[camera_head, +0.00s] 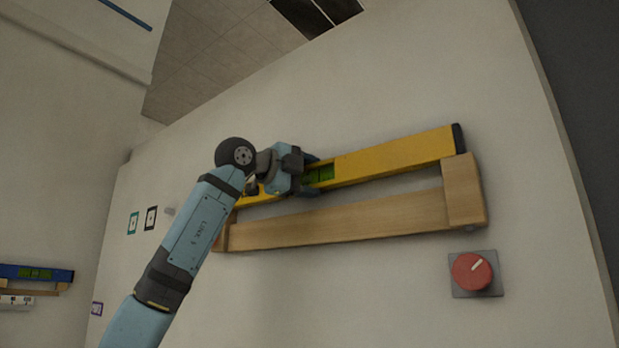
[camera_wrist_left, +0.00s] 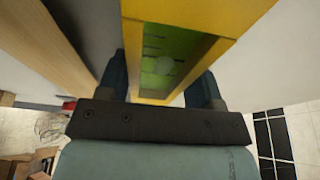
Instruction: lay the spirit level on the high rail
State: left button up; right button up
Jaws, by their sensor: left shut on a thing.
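The yellow spirit level (camera_head: 395,158) with a green vial and a dark end cap lies along the high wooden rail (camera_head: 350,222) on the wall. Its right end is at the top of the rail's right end block, and they look to touch there. My left gripper (camera_head: 318,175) is shut on the level near its green vial. In the left wrist view the level (camera_wrist_left: 215,15) sits between the two fingers (camera_wrist_left: 168,85), with the rail (camera_wrist_left: 45,45) beside it. The level's left end is partly hidden behind my gripper. My right gripper is not in view.
A red knob (camera_head: 472,271) on a grey plate is on the wall below the rail's right end. Small framed markers (camera_head: 151,217) are on the wall at left. A blue level (camera_head: 38,272) rests on a lower rail at far left. The wall above the yellow level is clear.

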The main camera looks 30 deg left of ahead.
pick_arm(q)
jog(key=o, duration=1)
jog(key=shift+s, duration=0.1)
jog(key=shift+f, duration=0.1)
jog(key=b+v, duration=0.4)
jog(key=v, duration=1)
jog(key=shift+d+b, duration=0.15)
jog(key=shift+b, duration=0.2)
